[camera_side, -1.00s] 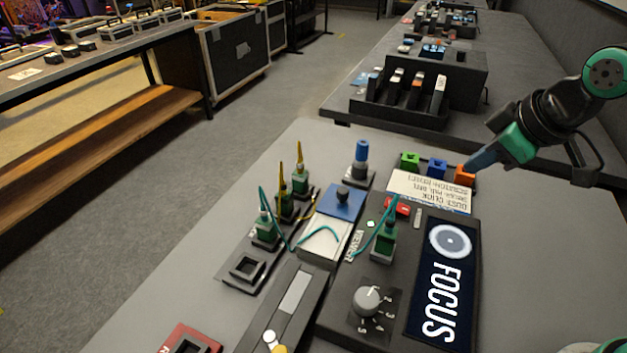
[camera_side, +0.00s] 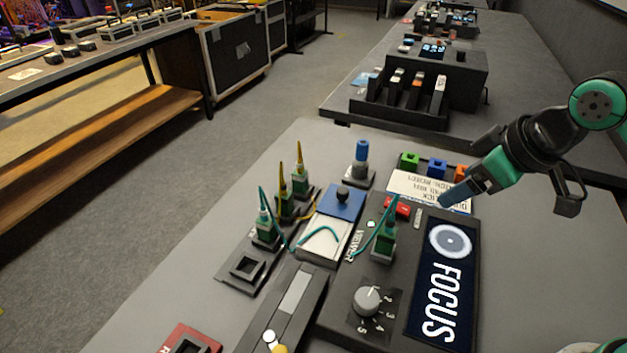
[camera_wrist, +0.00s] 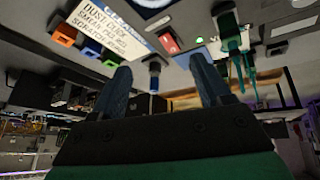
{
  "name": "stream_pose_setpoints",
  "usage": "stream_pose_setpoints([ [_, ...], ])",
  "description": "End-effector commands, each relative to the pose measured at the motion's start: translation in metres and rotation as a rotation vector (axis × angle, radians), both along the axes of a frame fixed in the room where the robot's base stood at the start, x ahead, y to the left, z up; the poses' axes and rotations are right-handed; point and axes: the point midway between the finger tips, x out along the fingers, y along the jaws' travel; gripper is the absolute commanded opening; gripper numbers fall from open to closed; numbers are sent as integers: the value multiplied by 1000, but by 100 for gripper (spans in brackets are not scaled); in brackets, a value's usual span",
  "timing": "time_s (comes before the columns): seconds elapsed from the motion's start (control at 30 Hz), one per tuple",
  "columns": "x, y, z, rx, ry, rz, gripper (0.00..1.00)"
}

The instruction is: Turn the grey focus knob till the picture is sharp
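The grey focus knob (camera_side: 368,300) sits on the dark viewer box (camera_side: 345,323), with a white pointer mark on top and numbers printed around it. The viewer's screen (camera_side: 443,285) shows a pale ring and the word FOCUS in white letters that look crisp from here. My gripper (camera_side: 446,200) is above the far end of the box, by the white label card (camera_side: 405,183), well away from the knob. In the wrist view its two blue-grey fingers (camera_wrist: 160,82) stand apart with nothing between them. The knob does not show clearly in the wrist view.
A green connector (camera_side: 384,243) with a teal cable stands upright on the box between my gripper and the knob. A red switch (camera_side: 397,207) is near my gripper. Green (camera_side: 409,160), blue and orange blocks line the far edge. Grey table is clear at right.

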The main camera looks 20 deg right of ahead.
Motion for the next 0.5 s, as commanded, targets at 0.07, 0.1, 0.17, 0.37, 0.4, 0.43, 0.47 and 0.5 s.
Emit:
stream_pose_setpoints([
  [0.07,0,33,-3,-97,77,286,72],
  [0.1,-2,50,-5,-150,114,444,72],
  [0.17,-7,74,-10,-223,170,677,72],
  [0.37,-31,133,-26,-395,292,1311,72],
  [0.4,-35,140,-28,-415,307,1393,72],
  [0.43,-38,144,-29,-426,315,1442,72],
  [0.47,-40,147,-31,-434,323,1483,72],
  [0.5,-42,151,-32,-443,330,1523,72],
])
